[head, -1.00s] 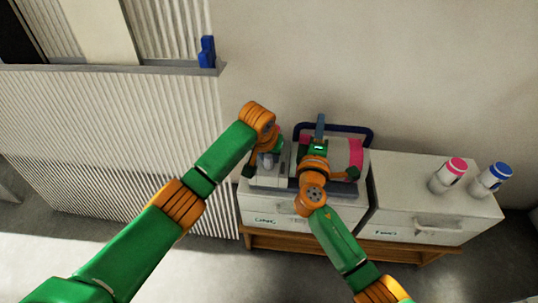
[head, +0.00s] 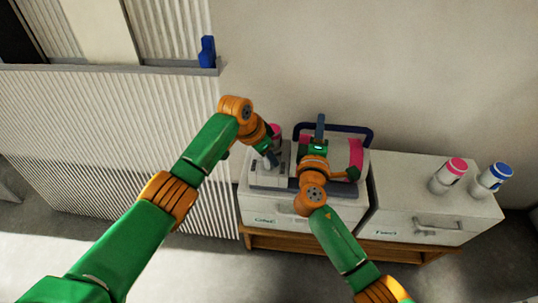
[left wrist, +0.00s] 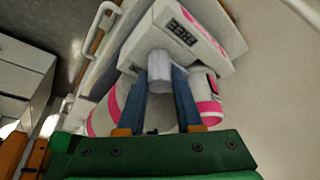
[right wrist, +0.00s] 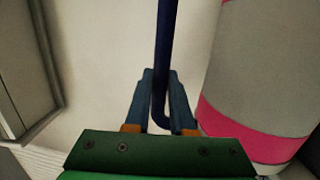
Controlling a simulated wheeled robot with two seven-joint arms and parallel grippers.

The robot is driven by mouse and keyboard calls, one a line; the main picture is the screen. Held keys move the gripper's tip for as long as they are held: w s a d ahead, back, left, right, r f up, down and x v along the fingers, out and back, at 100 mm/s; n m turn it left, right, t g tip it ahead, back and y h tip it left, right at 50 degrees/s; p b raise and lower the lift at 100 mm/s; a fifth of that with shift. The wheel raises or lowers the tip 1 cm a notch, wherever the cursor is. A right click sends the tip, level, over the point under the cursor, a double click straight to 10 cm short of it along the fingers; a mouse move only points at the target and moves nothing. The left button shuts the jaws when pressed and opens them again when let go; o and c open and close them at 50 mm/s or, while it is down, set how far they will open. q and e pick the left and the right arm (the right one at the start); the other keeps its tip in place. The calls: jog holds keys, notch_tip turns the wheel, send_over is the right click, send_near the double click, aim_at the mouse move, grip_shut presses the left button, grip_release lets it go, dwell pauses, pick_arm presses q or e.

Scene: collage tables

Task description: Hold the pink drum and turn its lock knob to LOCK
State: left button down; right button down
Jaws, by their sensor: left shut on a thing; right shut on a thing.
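The white drum with pink bands (head: 355,152) lies in the machine on the left white cabinet, largely hidden by my right arm in the head view. My right gripper (right wrist: 160,85) is shut on the navy handle bar (right wrist: 166,35), which loops behind the drum (head: 348,127). My left gripper (head: 271,160) is at the machine's left end, shut on a pale grey knob (left wrist: 159,65). The knob sits below a box with a digital display (left wrist: 181,33). Lock markings are not readable.
A pink-capped bottle (head: 450,173) and a blue-capped bottle (head: 491,179) stand on the right white cabinet (head: 420,205). A pink-topped item (head: 275,130) shows behind my left gripper. A ribbed panel (head: 110,140) is at left, with a blue object (head: 207,52) on its ledge.

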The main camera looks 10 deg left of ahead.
pick_arm(q)
jog(key=shift+a, duration=0.2)
pick_arm(e)
jog(key=shift+d+f, duration=0.1)
jog(key=shift+d, duration=0.1)
pick_arm(q)
jog(key=c, duration=0.7)
grip_release()
jog(key=shift+o, duration=0.6)
jog(key=shift+d, duration=0.1)
pick_arm(e)
jog(key=shift+a, duration=0.1)
jog(key=c, duration=0.7)
grip_release()
jog(key=shift+a, duration=0.15)
pick_arm(q)
jog(key=v, duration=1.2)
